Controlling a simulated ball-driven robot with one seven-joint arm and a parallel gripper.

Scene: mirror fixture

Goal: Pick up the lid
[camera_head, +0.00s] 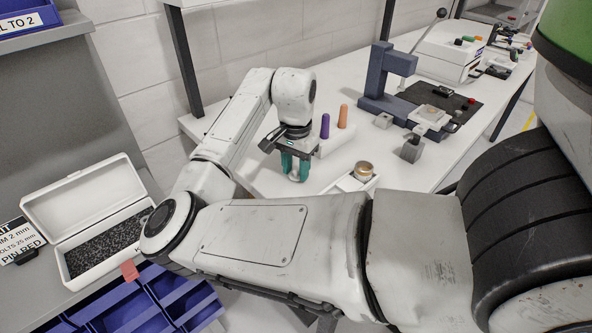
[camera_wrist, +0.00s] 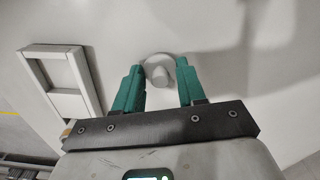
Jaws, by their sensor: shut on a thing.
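The lid, a pale grey disc with a round knob (camera_wrist: 160,74), is between my teal fingertips in the wrist view. My gripper (camera_wrist: 159,73) is shut on the knob. In the head view my gripper (camera_head: 294,168) points down over the left part of the white bench, and a small pale part of the lid (camera_head: 294,177) shows between the fingers. The fingers hide most of it there. I cannot tell whether the lid touches the bench.
A white tray (camera_head: 343,184) with a brass-coloured round container (camera_head: 363,170) stands right of my gripper. A white holder with a purple handle (camera_head: 325,126) and an orange handle (camera_head: 343,117) stands behind. A blue-grey press (camera_head: 378,82) is farther back.

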